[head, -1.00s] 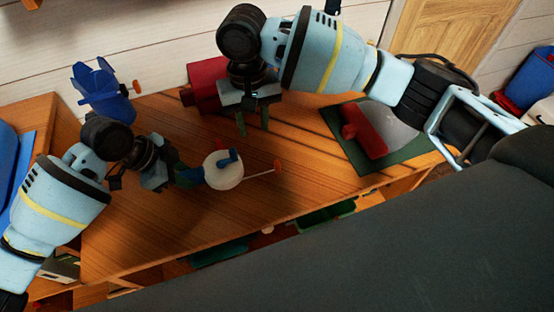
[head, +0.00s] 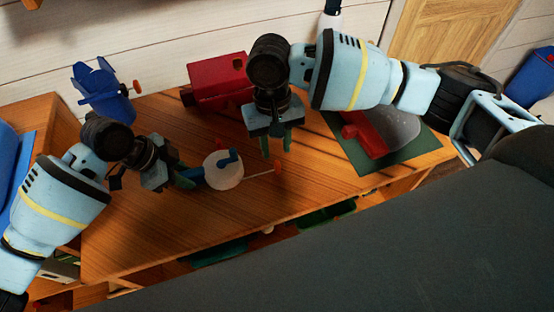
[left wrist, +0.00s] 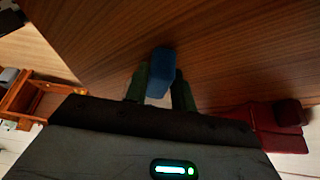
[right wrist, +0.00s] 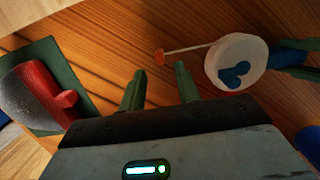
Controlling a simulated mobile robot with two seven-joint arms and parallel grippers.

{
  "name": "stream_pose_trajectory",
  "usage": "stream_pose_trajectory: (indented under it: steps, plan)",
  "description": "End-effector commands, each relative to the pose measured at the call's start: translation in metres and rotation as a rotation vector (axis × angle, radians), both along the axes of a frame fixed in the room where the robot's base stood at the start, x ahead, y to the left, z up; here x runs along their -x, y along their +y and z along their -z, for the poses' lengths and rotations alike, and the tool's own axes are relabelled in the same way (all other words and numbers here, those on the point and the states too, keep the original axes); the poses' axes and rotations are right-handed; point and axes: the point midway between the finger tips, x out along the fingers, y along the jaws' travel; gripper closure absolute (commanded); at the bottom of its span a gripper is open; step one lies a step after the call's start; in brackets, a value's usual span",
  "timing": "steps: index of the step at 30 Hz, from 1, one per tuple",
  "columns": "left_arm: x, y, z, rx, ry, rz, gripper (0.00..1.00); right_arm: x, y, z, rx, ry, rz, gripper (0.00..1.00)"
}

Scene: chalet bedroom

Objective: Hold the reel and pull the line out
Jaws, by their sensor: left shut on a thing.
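The reel is a white disc (head: 222,171) with a blue crank on its face and a blue handle; it shows in the head view and in the right wrist view (right wrist: 236,62). A short pale line runs from it to an orange end piece (head: 279,167), also in the right wrist view (right wrist: 159,57). My left gripper (head: 184,177) is shut on the reel's blue handle (left wrist: 160,72) and holds it over the table. My right gripper (head: 277,143) is open and empty, behind the orange end piece, its green fingers apart (right wrist: 159,85).
A red box (head: 216,84) stands at the back of the wooden table (head: 130,220). A blue holder (head: 104,92) is at the back left. A red and grey object (head: 365,138) lies on a green mat (head: 412,157) at the right. The table's front middle is clear.

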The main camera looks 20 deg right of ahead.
Motion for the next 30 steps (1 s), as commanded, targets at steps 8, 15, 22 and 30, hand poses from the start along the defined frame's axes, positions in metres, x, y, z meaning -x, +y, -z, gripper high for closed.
stream_pose_trajectory:
  steps: [8, 15, 22, 30]
  plan:
    - [0.000, 0.000, 0.000, 0.000, -0.001, 0.000, 0.95, 0.006, 0.000, 0.034, -0.001, 0.002, 0.001, 0.67]
    - [0.000, 0.000, 0.000, 0.000, -0.001, 0.000, 0.95, 0.008, 0.000, 0.050, 0.000, 0.000, 0.000, 0.67]
    - [0.000, 0.000, 0.000, 0.000, -0.001, 0.000, 0.95, 0.008, 0.000, 0.052, 0.000, -0.002, 0.000, 0.67]
    - [0.000, 0.000, 0.000, 0.000, -0.001, 0.000, 0.95, 0.008, 0.000, 0.052, 0.000, -0.001, 0.000, 0.84]
